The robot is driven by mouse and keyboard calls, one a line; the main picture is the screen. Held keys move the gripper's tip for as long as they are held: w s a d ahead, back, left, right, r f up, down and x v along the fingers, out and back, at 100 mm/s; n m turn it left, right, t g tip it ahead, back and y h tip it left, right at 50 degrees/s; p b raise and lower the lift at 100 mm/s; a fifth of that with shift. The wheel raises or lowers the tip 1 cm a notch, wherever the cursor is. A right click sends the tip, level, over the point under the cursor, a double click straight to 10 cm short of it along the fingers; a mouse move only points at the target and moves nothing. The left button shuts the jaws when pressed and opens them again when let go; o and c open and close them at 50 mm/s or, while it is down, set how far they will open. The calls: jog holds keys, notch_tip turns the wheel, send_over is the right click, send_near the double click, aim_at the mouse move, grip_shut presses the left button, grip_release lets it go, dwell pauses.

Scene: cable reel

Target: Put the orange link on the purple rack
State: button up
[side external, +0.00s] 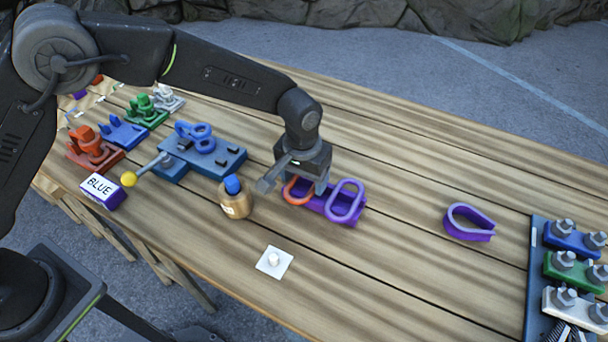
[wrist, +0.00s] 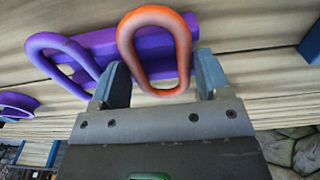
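The orange link (side external: 293,196) is an oblong ring standing in the purple rack (side external: 326,204), at its left end in the side view. A purple link (side external: 345,202) stands at the rack's other end. My gripper (side external: 292,184) is low over the left end of the rack. In the wrist view, my gripper (wrist: 162,72) is open, with one finger on each side of the orange link (wrist: 154,90). A narrow gap shows beside the link's lower part. The purple rack (wrist: 104,44) lies behind it, and its contact with the link is partly hidden.
A purple cuff-like piece (side external: 469,223) lies to the right. A wooden pot with a blue top (side external: 235,198) and a yellow-knobbed lever (side external: 147,170) stand to the left. A blue panel (side external: 535,270) with coloured blocks is at far right.

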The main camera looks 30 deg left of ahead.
jog(key=o, duration=0.3)
jog(key=r, duration=1.2)
jog(key=shift+s+r, duration=0.15)
jog(key=shift+s, duration=0.2)
